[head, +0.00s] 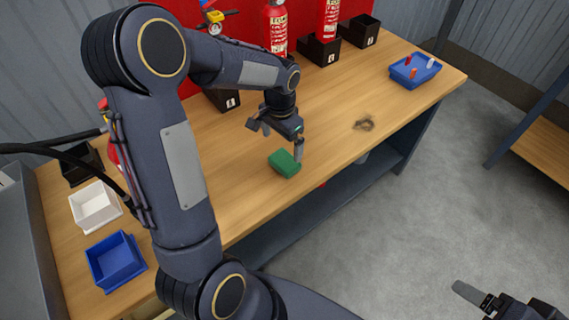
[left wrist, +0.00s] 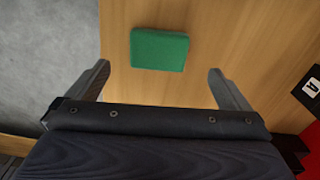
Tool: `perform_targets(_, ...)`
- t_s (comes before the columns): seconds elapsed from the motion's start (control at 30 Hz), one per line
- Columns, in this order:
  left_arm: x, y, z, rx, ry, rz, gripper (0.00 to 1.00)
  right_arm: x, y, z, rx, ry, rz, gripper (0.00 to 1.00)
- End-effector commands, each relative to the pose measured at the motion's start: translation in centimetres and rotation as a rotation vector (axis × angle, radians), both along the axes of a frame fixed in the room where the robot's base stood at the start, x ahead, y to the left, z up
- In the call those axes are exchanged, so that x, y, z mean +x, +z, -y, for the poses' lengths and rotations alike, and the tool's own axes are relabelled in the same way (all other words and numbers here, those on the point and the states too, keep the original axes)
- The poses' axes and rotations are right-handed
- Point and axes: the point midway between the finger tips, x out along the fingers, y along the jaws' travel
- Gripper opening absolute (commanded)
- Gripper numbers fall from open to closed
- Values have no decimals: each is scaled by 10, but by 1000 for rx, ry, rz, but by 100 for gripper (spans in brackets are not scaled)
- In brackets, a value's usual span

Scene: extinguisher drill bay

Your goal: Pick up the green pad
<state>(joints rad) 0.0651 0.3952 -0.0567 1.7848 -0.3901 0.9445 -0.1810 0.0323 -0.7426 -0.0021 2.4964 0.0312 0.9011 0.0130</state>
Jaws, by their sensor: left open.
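The green pad (head: 284,163) lies flat on the wooden workbench (head: 340,150), close to its front edge. In the left wrist view the pad (left wrist: 159,49) sits ahead of and between the two fingers, touching neither. My left gripper (head: 276,138) is open and empty, just above and beside the pad. Its spread fingers also show in the left wrist view (left wrist: 160,83). My right gripper (head: 478,300) shows only in part at the lower right of the head view, over the floor and away from the bench; its jaw opening is unclear.
Red extinguishers (head: 277,27) stand in black holders at the back. A blue tray (head: 415,70) with small items is at the far right end. A white bin (head: 95,206) and a blue bin (head: 116,261) sit at the left. The bench around the dark mark (head: 364,124) is clear.

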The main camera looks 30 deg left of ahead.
Motion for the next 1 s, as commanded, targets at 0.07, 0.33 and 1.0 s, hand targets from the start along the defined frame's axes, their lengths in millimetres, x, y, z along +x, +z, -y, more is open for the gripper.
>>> perform_targets(0.07,4,-10,-1,10,-13,-13,100,0,-1,0,0,0,0,79)
perform_targets(0.33,6,-40,0,12,-17,-17,100,0,-1,0,0,0,0,79)
perform_targets(1.0,9,-87,4,12,-16,-14,93,0,0,0,0,0,0,79)
